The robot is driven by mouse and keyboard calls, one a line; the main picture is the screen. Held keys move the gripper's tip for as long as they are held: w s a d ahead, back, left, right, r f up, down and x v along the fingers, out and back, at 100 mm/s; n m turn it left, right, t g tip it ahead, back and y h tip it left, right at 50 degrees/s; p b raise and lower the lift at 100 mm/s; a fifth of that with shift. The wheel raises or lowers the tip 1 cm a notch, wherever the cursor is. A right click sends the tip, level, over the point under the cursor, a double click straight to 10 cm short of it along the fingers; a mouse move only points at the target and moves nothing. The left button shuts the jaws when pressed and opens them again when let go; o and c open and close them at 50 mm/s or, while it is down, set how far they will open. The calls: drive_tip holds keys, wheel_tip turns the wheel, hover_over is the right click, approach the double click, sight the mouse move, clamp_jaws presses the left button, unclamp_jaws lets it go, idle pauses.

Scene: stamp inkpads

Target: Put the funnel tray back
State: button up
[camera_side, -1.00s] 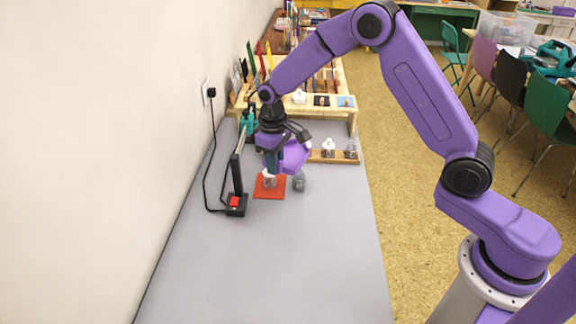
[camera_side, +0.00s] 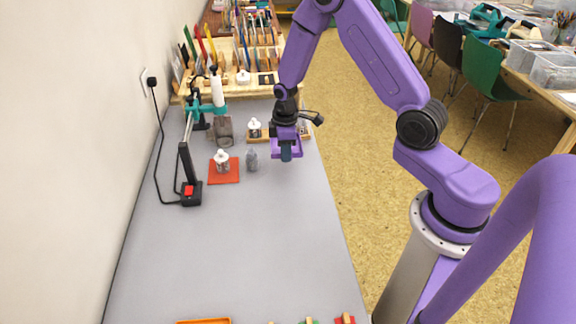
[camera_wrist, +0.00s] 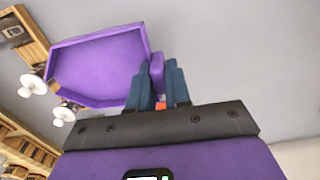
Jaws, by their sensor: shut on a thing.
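The funnel tray (camera_wrist: 97,68) is a shallow purple tray with raised walls. In the wrist view it fills the upper left, and its inside looks empty. My gripper (camera_wrist: 158,80) is shut on the tray's purple tab, with a dark blue finger on either side. In the side view my gripper (camera_side: 286,157) is over the grey table near its right edge, right of the small grey bottle. The funnel tray (camera_side: 298,148) shows there only in part, around the fingers. A clear bottle with a white top (camera_side: 222,160) stands on the red mat (camera_side: 226,178).
A wooden rack (camera_side: 262,138) with a white-topped bottle (camera_side: 254,127) is behind my gripper. A small grey bottle (camera_side: 251,160) stands beside the mat. The table's middle is clear.

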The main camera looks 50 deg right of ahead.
sight(290, 180)
drive_tip(key=f, duration=0.2)
drive_tip(key=s+d+f, duration=0.1)
drive_tip(key=f, duration=0.1)
drive_tip(key=shift+w+f, duration=0.1)
drive_tip(key=shift+f, duration=2.15)
drive_tip(key=shift+f, duration=0.15)
drive_tip(key=o, duration=0.8)
